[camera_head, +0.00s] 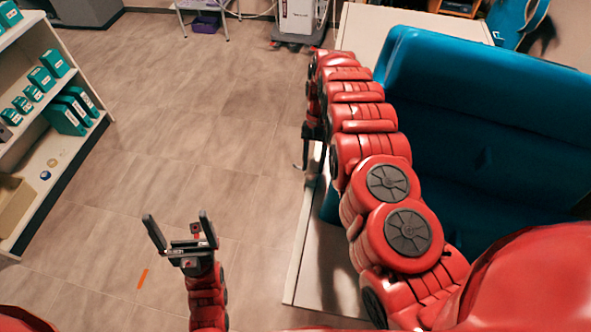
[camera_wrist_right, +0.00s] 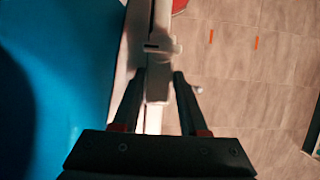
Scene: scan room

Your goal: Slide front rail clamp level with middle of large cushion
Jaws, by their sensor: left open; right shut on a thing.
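The large blue cushion (camera_head: 470,110) lies on the pale table at the right in the head view. It fills the left of the right wrist view (camera_wrist_right: 60,75). A pale rail (camera_wrist_right: 162,15) runs along the table edge beside it. In the head view my right arm hides most of this rail and the clamp. My left gripper (camera_head: 180,224) is open and empty above the floor.
A white shelf (camera_head: 50,165) with teal boxes stands at the left. The floor between shelf and table is clear, with orange marks (camera_head: 143,278).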

